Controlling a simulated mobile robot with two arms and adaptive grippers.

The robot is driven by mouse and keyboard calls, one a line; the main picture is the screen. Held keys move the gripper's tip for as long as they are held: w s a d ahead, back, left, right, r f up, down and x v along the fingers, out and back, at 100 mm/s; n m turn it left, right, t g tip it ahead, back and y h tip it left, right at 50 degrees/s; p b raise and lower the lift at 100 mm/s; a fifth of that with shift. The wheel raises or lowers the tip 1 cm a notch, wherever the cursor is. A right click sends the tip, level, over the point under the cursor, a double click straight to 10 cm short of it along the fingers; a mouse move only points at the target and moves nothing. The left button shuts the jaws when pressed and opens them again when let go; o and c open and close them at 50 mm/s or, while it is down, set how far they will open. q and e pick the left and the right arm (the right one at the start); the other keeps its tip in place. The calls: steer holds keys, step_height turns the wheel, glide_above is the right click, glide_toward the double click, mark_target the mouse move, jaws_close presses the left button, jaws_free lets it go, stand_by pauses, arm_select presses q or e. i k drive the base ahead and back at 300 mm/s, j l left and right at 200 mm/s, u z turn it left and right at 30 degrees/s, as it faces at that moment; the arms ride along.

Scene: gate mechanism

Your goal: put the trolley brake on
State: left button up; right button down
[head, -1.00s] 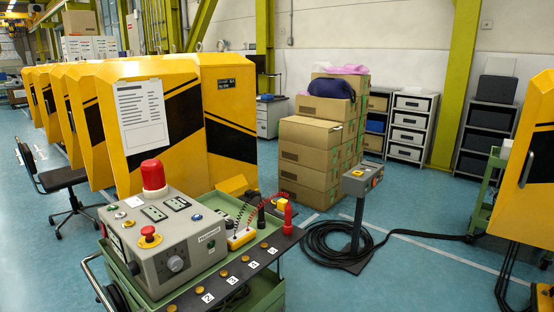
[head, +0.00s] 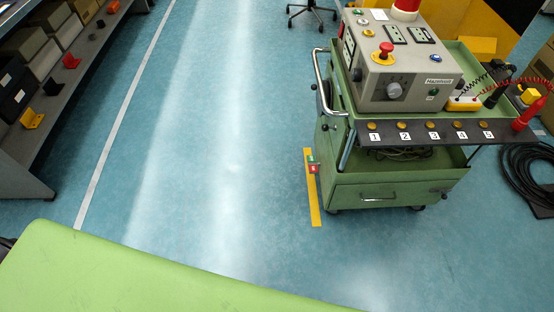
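The green trolley (head: 390,192) stands on the blue floor right of centre in the head view. It carries a grey control box (head: 400,75) with a red mushroom button and a dial. A small part with a red face and some green (head: 313,167) sits low at the trolley's left side, over a yellow floor strip (head: 312,205); it may be the brake pedal, but it is too small to tell its position. A caster shows under the trolley's right front corner. Neither of my grippers is in view.
A grey shelf unit (head: 50,110) with boxes and small coloured parts stands at the left. A light green surface (head: 130,275) fills the lower left foreground. Black cable (head: 525,170) lies coiled at the right. The floor between shelf and trolley is clear.

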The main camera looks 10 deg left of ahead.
mark_target(312, 162)
steer(key=i+j+z, duration=0.3)
steer(key=j, duration=0.3)
steer(key=i+j+z, duration=0.15)
steer(key=i+j, duration=0.15)
steer(key=i+j+z, duration=0.15)
steer(key=j, duration=0.2)
